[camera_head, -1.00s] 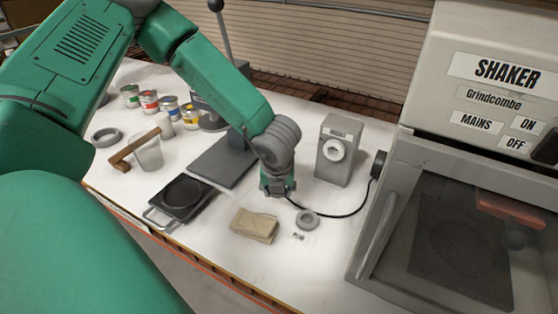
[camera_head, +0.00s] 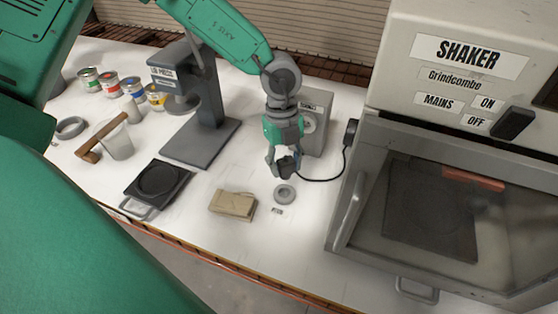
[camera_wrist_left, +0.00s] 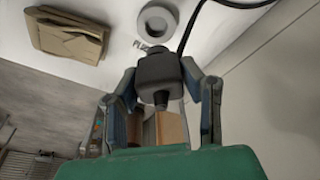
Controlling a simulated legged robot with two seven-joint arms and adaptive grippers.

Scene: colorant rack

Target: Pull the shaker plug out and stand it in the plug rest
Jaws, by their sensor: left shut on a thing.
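My left gripper (camera_head: 285,165) is shut on the black shaker plug (camera_head: 288,169), which it holds above the table in front of a grey box. The plug also shows between the fingers in the left wrist view (camera_wrist_left: 159,70). A black cord (camera_head: 322,179) runs from the plug to the shaker's side. The plug rest, a grey ring (camera_head: 284,194), lies on the table just below the plug in the head view, with a small label beside it. The ring also shows beyond the plug in the left wrist view (camera_wrist_left: 158,18). The ring looks empty. My right gripper is not in view.
The grey dial box (camera_head: 318,140) stands behind the gripper. The shaker (camera_head: 360,170) fills the right. A press (camera_head: 206,144), a black plate (camera_head: 158,181), a mallet and several cans stand farther left.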

